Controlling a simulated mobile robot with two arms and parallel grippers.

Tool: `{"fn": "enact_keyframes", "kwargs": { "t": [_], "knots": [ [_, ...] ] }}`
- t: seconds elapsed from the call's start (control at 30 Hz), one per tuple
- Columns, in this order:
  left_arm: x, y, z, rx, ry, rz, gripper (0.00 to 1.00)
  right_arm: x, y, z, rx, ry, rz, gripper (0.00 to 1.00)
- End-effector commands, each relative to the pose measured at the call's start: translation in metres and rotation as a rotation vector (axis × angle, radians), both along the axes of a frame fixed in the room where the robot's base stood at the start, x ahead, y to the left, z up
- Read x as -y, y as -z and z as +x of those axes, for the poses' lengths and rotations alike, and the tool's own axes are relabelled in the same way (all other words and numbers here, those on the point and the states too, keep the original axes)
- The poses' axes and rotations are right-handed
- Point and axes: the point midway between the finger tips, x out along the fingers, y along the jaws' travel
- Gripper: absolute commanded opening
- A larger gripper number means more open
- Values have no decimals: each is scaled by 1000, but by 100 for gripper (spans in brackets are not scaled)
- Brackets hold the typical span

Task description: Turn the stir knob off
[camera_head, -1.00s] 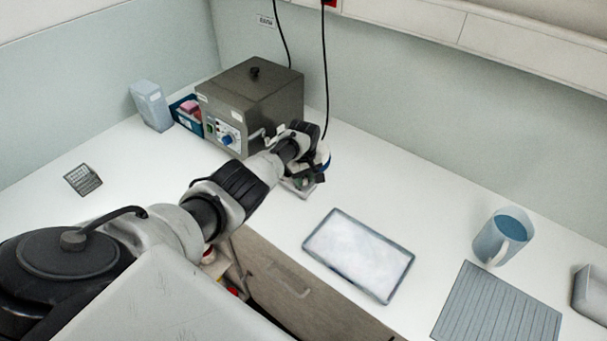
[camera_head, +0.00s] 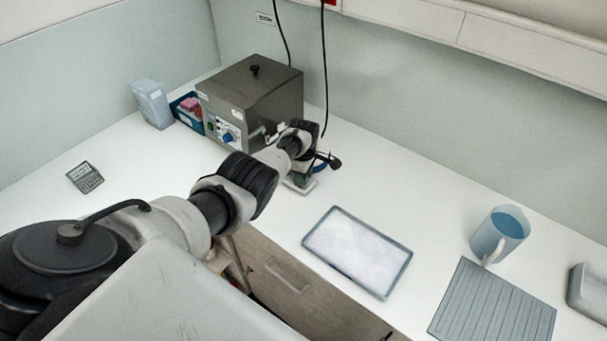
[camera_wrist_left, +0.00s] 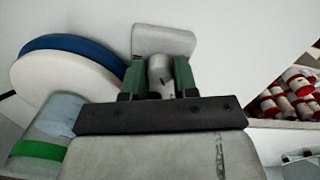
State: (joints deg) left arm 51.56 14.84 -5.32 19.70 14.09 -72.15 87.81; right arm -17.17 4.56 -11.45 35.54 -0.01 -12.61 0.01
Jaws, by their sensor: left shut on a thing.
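The small stirring device (camera_head: 303,187) stands on the white counter to the right of the grey metal box, mostly hidden behind my left wrist. In the left wrist view its pale base plate (camera_wrist_left: 165,38) shows beyond the fingers. My left gripper (camera_wrist_left: 158,80) has its two green-sided fingers on either side of a grey, rounded knob (camera_wrist_left: 160,68) and is shut on it. In the head view my left gripper (camera_head: 298,178) is down at the device, with its fingers largely hidden. Any off marking is hidden. My right gripper is not in view.
A grey box with a blue dial (camera_head: 228,137) stands close behind my left wrist. A blue and white disc (camera_wrist_left: 65,75) is beside the fingers.

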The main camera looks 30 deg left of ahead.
Motion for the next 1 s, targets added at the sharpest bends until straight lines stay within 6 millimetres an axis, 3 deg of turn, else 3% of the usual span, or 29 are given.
{"fn": "enact_keyframes", "kwargs": {
  "t": [0.47, 0.5, 0.63, 1.0],
  "knots": [
    [-2, -4, 3, 8, -16, 5, 5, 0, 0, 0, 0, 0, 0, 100],
    [-2, -4, 3, 8, -16, 5, 32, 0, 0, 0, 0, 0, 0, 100],
    [-2, -3, 2, 7, -15, 3, 52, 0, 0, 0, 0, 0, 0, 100],
    [-1, -7, 1, 4, -14, 2, 54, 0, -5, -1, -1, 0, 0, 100]
  ]
}}
